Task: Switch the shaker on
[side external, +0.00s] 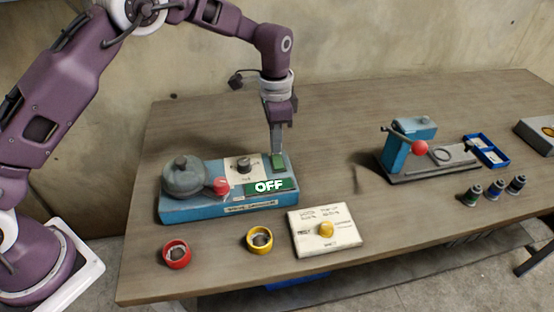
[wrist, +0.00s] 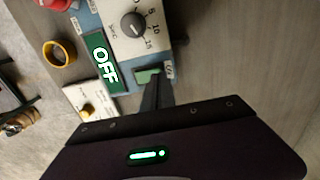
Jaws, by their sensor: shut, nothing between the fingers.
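The shaker is a blue machine (side external: 181,211) at the left of the table, with a round grey lidded pot on its left side. Its green display reads OFF (side external: 270,186); it also shows in the wrist view (wrist: 105,63). A green switch (wrist: 147,76) sits at its back right corner, and shows in the side view too (side external: 279,160). My gripper (side external: 277,150) points down, shut and empty, with its tips right at the switch. In the wrist view the fingers (wrist: 156,84) cover part of the switch. I cannot tell whether they touch it.
A black dial (side external: 244,163) on a white plate and a red knob (side external: 221,185) are on the shaker. In front are a red ring cup (side external: 177,254), a yellow ring cup (side external: 260,239) and a white box with a yellow knob (side external: 326,229). A lever device (side external: 395,155) stands right.

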